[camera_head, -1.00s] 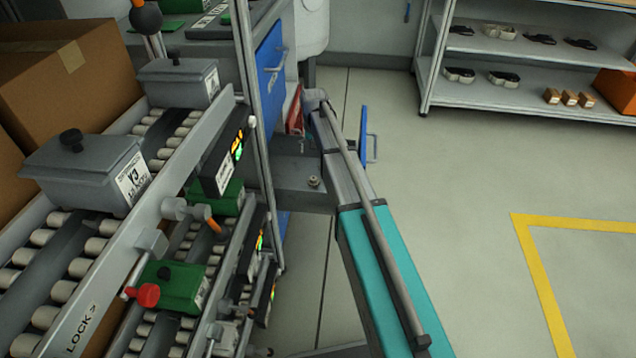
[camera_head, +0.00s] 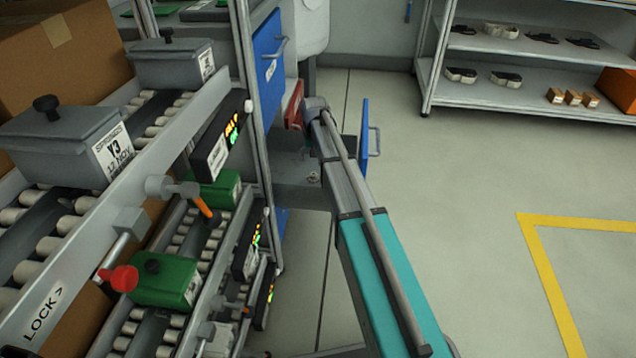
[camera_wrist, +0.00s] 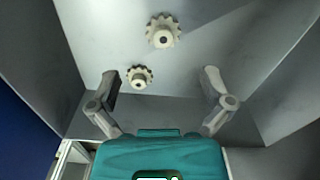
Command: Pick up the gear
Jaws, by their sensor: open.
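Two light grey toothed gears show in the wrist view. The first gear (camera_wrist: 163,30) lies on a grey surface near the top centre, beyond my fingertips. The second gear (camera_wrist: 139,77) is nearer, between the lines of my fingers and closer to the left one. My gripper (camera_wrist: 160,78) is open, its two grey fingers spread wide with nothing held. In the head view a small gear (camera_head: 313,177) shows on a grey surface beside my arm. My gripper is not clearly made out there.
Grey side walls (camera_wrist: 270,60) rise around the gears. Roller racks with grey bins (camera_head: 65,135) and green bins (camera_head: 165,283) are close on the left. A shelf unit (camera_head: 535,70) stands at the back right; the floor between is clear.

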